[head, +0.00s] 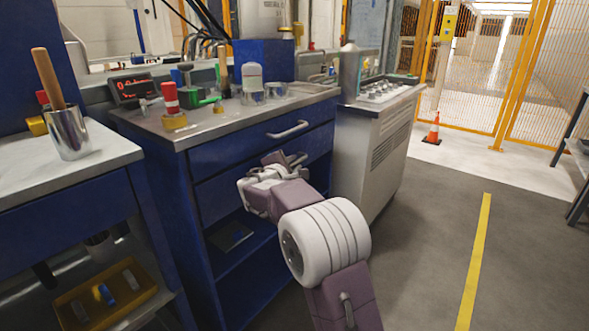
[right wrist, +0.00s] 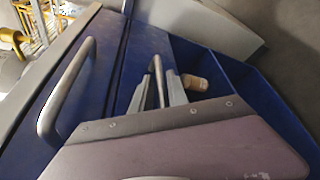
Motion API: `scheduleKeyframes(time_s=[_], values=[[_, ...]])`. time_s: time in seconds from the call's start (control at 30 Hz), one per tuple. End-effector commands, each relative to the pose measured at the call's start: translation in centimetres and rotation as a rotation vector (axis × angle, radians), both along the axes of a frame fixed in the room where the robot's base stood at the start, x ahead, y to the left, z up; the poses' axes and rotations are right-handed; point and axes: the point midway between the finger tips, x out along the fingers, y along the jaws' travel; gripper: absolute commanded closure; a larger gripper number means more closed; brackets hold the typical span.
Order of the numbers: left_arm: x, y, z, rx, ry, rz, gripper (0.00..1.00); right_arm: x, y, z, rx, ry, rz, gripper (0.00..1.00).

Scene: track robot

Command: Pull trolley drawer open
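The blue trolley (head: 180,190) stands ahead with a metal top. Its upper drawer (head: 265,140) has a bar handle (head: 288,130), and this drawer looks closed. A lower drawer (head: 222,190) sits beneath it, also apparently flush. My right gripper (head: 277,160) is at the lower drawer's front and hides much of its handle. In the right wrist view, the lower handle (right wrist: 158,82) lies between the two fingers of my right gripper (right wrist: 159,88), with narrow gaps seeming to show beside it. The upper handle (right wrist: 65,88) is to the left there. My left gripper is out of view.
A workbench (head: 105,150) stands at the left and a grey cabinet (head: 372,150) at the right. An open shelf lies below the drawers.

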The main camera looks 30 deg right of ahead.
Motion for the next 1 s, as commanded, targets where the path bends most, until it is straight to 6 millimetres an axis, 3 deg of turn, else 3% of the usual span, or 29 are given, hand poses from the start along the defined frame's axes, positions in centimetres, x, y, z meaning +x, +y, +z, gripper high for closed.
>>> scheduleKeyframes(time_s=[0.37, 0.43, 0.47, 1.0], values=[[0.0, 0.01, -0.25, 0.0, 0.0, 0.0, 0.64, 0.83, -0.92, -0.21, 0.0, 0.0, 0.001, 0.8], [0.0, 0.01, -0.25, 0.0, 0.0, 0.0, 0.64, 0.83, -0.93, -0.22, 0.001, 0.0, 0.001, 0.97], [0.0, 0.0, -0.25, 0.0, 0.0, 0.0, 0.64, 0.83, -0.93, -0.22, 0.001, 0.0, 0.001, 1.0], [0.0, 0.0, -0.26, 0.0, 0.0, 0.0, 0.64, 0.81, -0.91, -0.25, 0.001, 0.0, 0.001, 1.0]])
